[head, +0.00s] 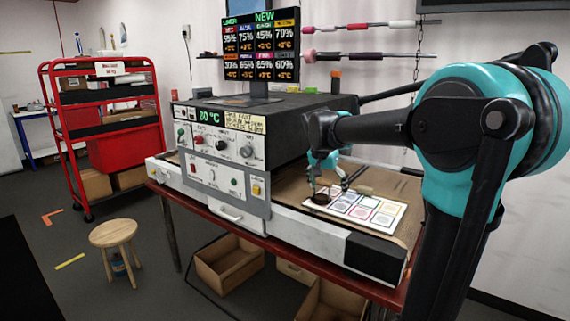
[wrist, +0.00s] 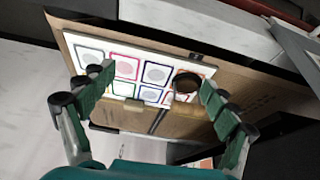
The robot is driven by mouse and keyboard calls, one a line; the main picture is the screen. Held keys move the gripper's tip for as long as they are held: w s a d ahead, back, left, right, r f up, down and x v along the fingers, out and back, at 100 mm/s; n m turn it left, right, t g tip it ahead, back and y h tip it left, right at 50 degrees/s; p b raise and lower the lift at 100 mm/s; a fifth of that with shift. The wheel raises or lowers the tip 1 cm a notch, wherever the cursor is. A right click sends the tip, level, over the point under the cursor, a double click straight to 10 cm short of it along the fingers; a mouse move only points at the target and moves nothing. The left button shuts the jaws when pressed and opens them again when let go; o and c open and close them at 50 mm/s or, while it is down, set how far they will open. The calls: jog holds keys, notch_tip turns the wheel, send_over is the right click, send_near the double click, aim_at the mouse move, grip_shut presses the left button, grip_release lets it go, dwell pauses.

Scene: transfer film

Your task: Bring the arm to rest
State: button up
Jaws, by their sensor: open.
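My arm reaches in from the right of the head view, with its teal shoulder joint near the camera. My gripper (head: 328,190) hangs over the brown work surface beside the machine. In the wrist view my gripper (wrist: 155,85) has its two fingers spread wide with nothing between them. Below it lies a white sheet (wrist: 130,47) with rows of coloured square outlines. The sheet also shows in the head view (head: 375,215). A dark round object (wrist: 187,84) sits on the sheet near the right finger. I cannot tell whether the finger touches it.
A grey machine (head: 232,162) with a green "80 °C" display stands left of the gripper. A screen (head: 260,50) rises behind it. A red cart (head: 103,130) and wooden stool (head: 115,235) stand at the left. Cardboard boxes (head: 228,265) lie under the table.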

jog(key=s+d+f+n+y, duration=0.1)
jog(key=s+d+f+n, duration=0.1)
jog(key=s+f, duration=0.9)
jog(key=s+d+f+n+y, duration=0.1)
jog(key=s+f+n, duration=0.3)
jog(key=s+f, duration=0.8)
jog(key=s+d, duration=0.1)
jog(key=s, duration=0.2)
jog(key=shift+s+d+n+t, duration=0.2)
jog(key=shift+d+n+t, duration=0.1)
jog(key=shift+d+n, duration=0.1)
jog(key=shift+r, duration=0.1)
grip_shut()
